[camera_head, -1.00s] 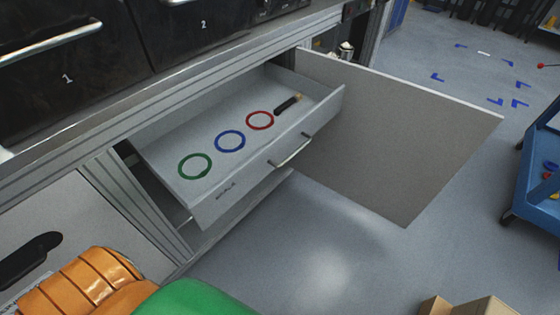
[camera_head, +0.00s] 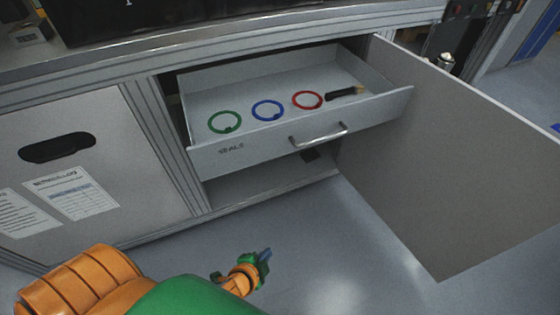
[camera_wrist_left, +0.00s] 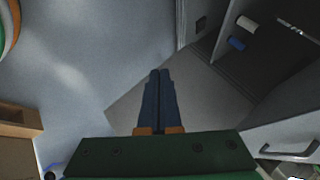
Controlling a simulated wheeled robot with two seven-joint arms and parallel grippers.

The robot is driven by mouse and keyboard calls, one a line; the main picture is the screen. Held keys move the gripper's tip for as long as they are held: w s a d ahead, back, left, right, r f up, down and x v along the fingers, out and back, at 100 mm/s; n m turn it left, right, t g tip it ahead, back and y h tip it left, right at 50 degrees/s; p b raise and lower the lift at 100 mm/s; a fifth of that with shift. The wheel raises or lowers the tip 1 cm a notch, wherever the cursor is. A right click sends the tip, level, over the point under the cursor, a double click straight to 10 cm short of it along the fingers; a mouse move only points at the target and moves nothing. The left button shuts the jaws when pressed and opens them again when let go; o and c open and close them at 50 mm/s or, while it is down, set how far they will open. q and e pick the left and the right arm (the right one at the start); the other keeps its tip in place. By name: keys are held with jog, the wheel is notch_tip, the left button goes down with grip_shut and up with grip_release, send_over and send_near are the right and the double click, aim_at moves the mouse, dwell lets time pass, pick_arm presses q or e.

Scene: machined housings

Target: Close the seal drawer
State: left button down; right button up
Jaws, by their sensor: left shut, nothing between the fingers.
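The seal drawer (camera_head: 300,137) is a grey drawer marked "SEALS", pulled out of the cabinet under the worktop. It holds a green ring (camera_head: 224,122), a blue ring (camera_head: 267,110), a red ring (camera_head: 307,100) and a dark brush-like tool (camera_head: 347,92). Its bar handle (camera_head: 318,138) is on the front and shows at the lower right of the left wrist view (camera_wrist_left: 290,150). My left gripper (camera_head: 265,254) is shut and empty, low over the floor in front of the drawer, apart from it. Its fingers point up the left wrist view (camera_wrist_left: 159,75). My right gripper is not in view.
An open cabinet door (camera_head: 450,170) stands out to the right of the drawer. A closed panel with a dark slot (camera_head: 57,147) and paper sheets (camera_head: 70,192) is at left. A cardboard box (camera_wrist_left: 18,120) shows in the left wrist view. Floor before the drawer is clear.

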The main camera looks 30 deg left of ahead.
pick_arm(q)
jog(key=w+r+m+t+b, duration=0.4)
jog(key=w+r+t, duration=0.15)
jog(key=r, duration=0.35)
jog(key=m+t+y+b, duration=0.2)
jog(key=m+t+b, duration=0.1)
jog(key=t+b, duration=0.1)
send_near(288, 141)
jog(key=s+d, duration=0.3)
jog(key=s, duration=0.4)
jog(key=w+a+p, duration=0.1)
jog(key=w, duration=0.3)
jog(key=w+a+p, duration=0.1)
jog(key=w, duration=0.3)
jog(key=w+a+p, duration=0.1)
jog(key=w, duration=0.3)
jog(key=shift+w+a+r, duration=0.15)
jog(key=shift+w+r, duration=0.05)
jog(key=shift+r, duration=0.05)
jog(key=shift+w+a+n, duration=0.2)
jog(key=shift+n, duration=0.1)
